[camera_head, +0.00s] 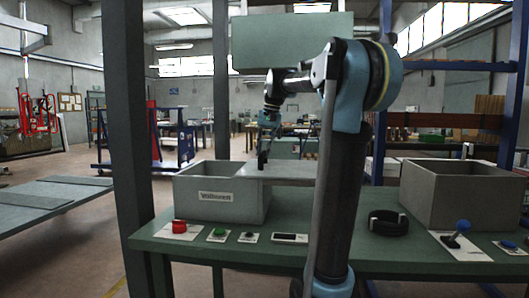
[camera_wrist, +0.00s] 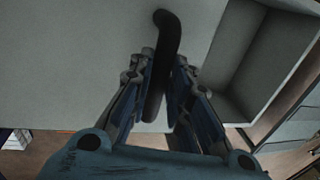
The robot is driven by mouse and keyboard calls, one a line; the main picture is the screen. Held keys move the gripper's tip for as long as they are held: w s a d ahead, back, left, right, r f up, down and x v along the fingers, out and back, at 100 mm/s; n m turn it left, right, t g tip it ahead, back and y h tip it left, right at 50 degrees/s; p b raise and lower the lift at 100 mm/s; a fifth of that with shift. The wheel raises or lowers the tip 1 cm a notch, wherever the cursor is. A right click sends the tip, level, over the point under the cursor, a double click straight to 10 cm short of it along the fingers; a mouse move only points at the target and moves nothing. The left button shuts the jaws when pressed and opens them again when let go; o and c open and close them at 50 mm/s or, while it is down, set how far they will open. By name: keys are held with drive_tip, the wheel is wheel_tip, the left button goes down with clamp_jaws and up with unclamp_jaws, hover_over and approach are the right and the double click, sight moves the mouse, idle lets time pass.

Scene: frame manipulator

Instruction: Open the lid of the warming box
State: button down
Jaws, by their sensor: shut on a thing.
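The warming box (camera_head: 212,208) is a grey box with a white label on its front, standing on the left of the green table. Its flat grey lid (camera_head: 295,172) lies roughly level over the box's right part and sticks out to the right, behind my arm. The left part of the box is uncovered. In the wrist view the lid (camera_wrist: 75,60) fills the left, and the box's inside (camera_wrist: 262,65) shows at right. My gripper (camera_head: 263,163) is shut on the lid's black handle (camera_wrist: 168,30); its fingers (camera_wrist: 165,68) sit on both sides of it.
The green table (camera_head: 215,246) carries a red button (camera_head: 179,226), a green button (camera_head: 218,233), a black ring (camera_head: 388,225) and a blue-topped joystick (camera_head: 457,232) along its front. A second grey open box (camera_head: 465,200) stands at right. A dark post (camera_head: 130,130) rises left of the table.

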drive_tip(key=shift+d, duration=0.3)
drive_tip(key=c, duration=1.5)
unclamp_jaws()
drive_tip(key=r, duration=0.4)
drive_tip(key=d+r, duration=0.1)
drive_tip(key=r, duration=0.2)
drive_tip(key=d+r, duration=0.1)
drive_tip(key=r, duration=0.3)
drive_tip(key=shift+s+d+r, duration=0.15)
drive_tip(key=shift+s+r, duration=0.1)
drive_tip(key=shift+r, duration=0.1)
